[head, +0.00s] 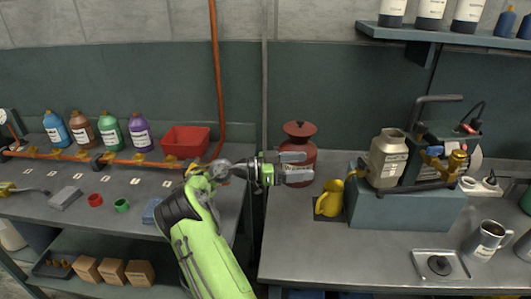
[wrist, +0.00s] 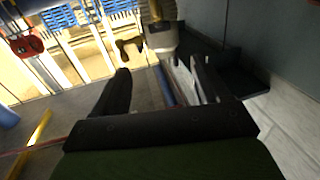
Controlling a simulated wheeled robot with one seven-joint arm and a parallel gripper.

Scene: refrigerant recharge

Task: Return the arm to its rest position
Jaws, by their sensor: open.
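My green arm reaches up from the bottom of the head view. My gripper (head: 309,166) points to the right above the right-hand workbench (head: 300,240), with its two fingers apart and nothing seen between them. A dark red canister (head: 299,130) stands behind the gripper, which partly hides it; I cannot tell whether they touch. In the wrist view, the two dark fingers of my gripper (wrist: 160,78) are spread apart. A pale container with a brass fitting (wrist: 160,38) shows beyond them.
A yellow object (head: 329,199) sits right of the gripper, beside a blue-grey block (head: 405,212) bearing a beige can (head: 388,158) and a machine. A red bin (head: 186,142) and several bottles stand at left. A metal jug (head: 487,240) is at far right. The right bench's front left is clear.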

